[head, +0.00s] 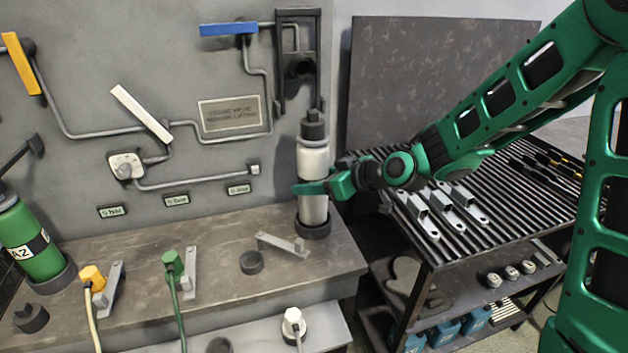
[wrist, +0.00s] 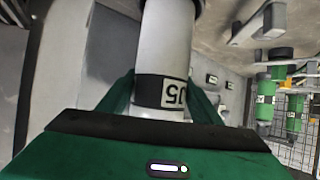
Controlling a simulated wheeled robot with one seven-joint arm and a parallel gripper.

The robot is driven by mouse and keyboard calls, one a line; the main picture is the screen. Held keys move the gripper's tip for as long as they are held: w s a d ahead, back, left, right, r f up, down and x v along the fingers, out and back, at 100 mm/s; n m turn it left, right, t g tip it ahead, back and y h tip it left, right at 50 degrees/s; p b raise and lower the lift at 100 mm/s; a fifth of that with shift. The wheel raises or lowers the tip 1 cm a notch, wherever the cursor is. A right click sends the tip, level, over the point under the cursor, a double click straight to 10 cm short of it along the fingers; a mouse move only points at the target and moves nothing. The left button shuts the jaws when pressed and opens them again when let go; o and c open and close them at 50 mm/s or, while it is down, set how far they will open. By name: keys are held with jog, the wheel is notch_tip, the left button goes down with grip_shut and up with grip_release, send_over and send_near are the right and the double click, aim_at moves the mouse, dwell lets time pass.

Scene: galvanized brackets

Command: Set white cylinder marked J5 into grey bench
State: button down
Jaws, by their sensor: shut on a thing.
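The white cylinder (head: 313,160) with a black cap stands upright over the right end of the grey bench (head: 215,275). Its lower end meets a black ring (head: 313,230) on the bench top; I cannot tell how deep it sits. In the wrist view the white cylinder (wrist: 166,45) shows its dark band and a label reading J5, upside down. My gripper (head: 312,188) is shut around the cylinder's middle, reaching in from the right. It also shows in the wrist view (wrist: 160,100), one finger on each side of the cylinder.
A black wall bracket (head: 298,65) hangs just above the cylinder. A loose grey bracket (head: 282,244) and black cap (head: 251,262) lie left of the ring. A green A2 cylinder (head: 30,240) stands far left. A ribbed cart (head: 500,185) with metal brackets is at right.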

jog(key=shift+f, duration=1.4)
jog(key=c, duration=0.5)
grip_release()
jog(key=shift+f, duration=0.25)
jog(key=v, duration=1)
jog(key=shift+s+d+r, duration=0.2)
jog(key=shift+d+r, duration=0.05)
